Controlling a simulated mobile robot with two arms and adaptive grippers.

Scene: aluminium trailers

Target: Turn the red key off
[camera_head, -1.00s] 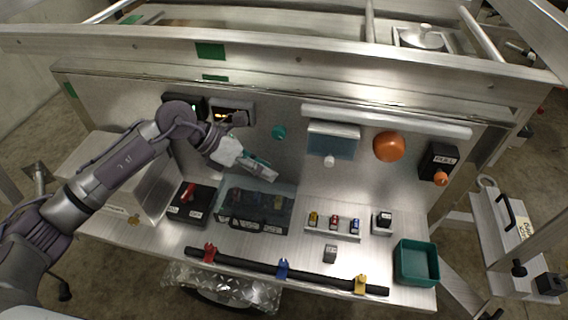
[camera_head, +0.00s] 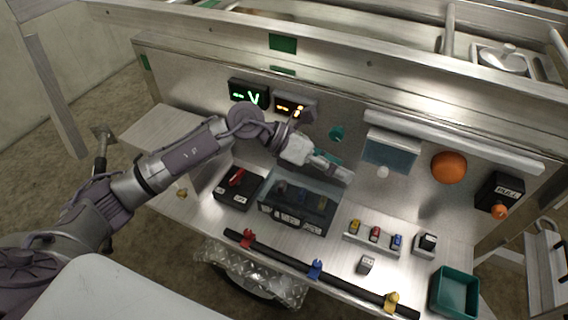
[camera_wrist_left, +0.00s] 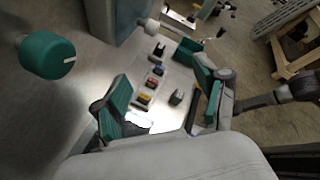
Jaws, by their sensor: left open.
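A red key-like handle (camera_head: 237,177) sits on a black box (camera_head: 232,197) at the left of the bench. A small red piece (camera_head: 375,233) also stands between a yellow one (camera_head: 355,226) and a blue one (camera_head: 397,241) on a small rack; I cannot tell which is the red key. The red piece in the row also shows in the left wrist view (camera_wrist_left: 151,83). My left gripper (camera_head: 338,170) is open and empty, in front of the panel below the teal knob (camera_head: 337,133). It also shows in the left wrist view (camera_wrist_left: 160,75), its green-padded fingers apart. My right gripper is not in view.
A clear-lidded dark box (camera_head: 290,218) stands right of the black box, below my left gripper. A black bar (camera_head: 285,258) with coloured clips runs along the front edge. A green bin (camera_head: 455,292) is at the right. An orange knob (camera_head: 449,167) projects from the panel.

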